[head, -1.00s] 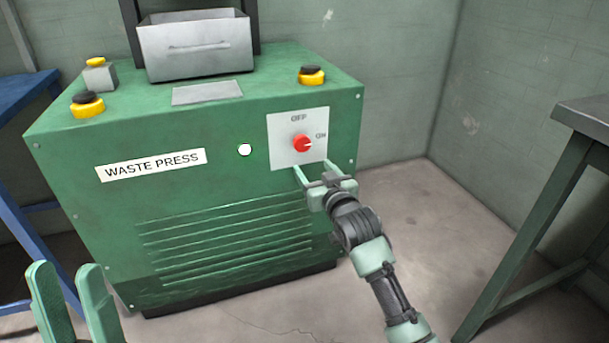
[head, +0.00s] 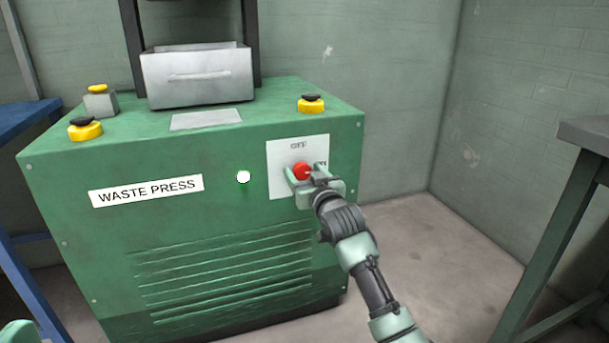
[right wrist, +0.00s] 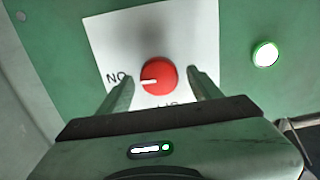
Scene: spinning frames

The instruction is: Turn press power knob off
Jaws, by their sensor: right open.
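The red power knob (head: 301,170) sits on a white plate (head: 283,188) marked OFF and ON on the front of the green waste press (head: 210,215). In the right wrist view the knob (right wrist: 158,77) has its white pointer turned toward the ON mark. My right gripper (head: 304,174) is open at the knob, and in the right wrist view its fingers (right wrist: 160,82) stand on either side of it with gaps showing. Its fingers partly cover the ON mark in the head view. Only a bit of my left gripper (head: 20,334) shows at the bottom left corner.
A white lamp (head: 243,177) glows left of the plate. Yellow and black buttons (head: 311,104) and a grey metal bin (head: 198,78) are on top of the press. A grey table (head: 585,135) stands at right, with clear floor (head: 420,245) between.

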